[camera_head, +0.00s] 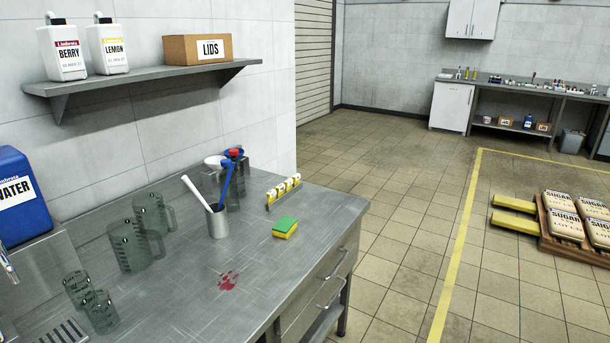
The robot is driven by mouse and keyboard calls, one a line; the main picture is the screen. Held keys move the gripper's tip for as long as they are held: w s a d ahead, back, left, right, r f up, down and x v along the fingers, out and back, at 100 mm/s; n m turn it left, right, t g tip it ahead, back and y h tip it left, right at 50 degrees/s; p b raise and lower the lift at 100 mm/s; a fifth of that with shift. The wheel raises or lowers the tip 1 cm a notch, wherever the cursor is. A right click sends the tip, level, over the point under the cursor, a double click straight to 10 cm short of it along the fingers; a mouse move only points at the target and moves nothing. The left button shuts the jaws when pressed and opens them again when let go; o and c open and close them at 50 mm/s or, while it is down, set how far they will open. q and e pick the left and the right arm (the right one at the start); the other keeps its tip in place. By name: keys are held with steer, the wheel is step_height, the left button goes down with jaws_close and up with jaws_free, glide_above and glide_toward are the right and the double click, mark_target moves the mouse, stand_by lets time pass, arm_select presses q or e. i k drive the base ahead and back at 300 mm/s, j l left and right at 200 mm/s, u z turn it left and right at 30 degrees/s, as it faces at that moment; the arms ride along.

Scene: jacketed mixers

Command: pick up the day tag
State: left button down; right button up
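A small rack (283,192) with several yellow and white tags stands near the back right edge of the steel counter (180,290). The tags are upright in a row and look like the day tags, but their lettering is too small to read. The rack is behind the yellow and green sponge (285,227) and apart from it. Neither of my grippers is in view.
A metal cup (216,222) with a white and a blue utensil stands left of the sponge. Clear jugs (131,246) stand at the left. A red stain (229,281) marks the counter.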

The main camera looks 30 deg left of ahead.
mark_target(288, 184)
steer(key=i+l+u, duration=0.1)
steer(key=i+u, duration=0.35)
steer(key=i+l+u, duration=0.2)
steer(key=u, duration=0.3)
steer(key=i+l+u, duration=0.65)
steer(key=l+u, duration=0.25)
steer(key=j, duration=0.1)
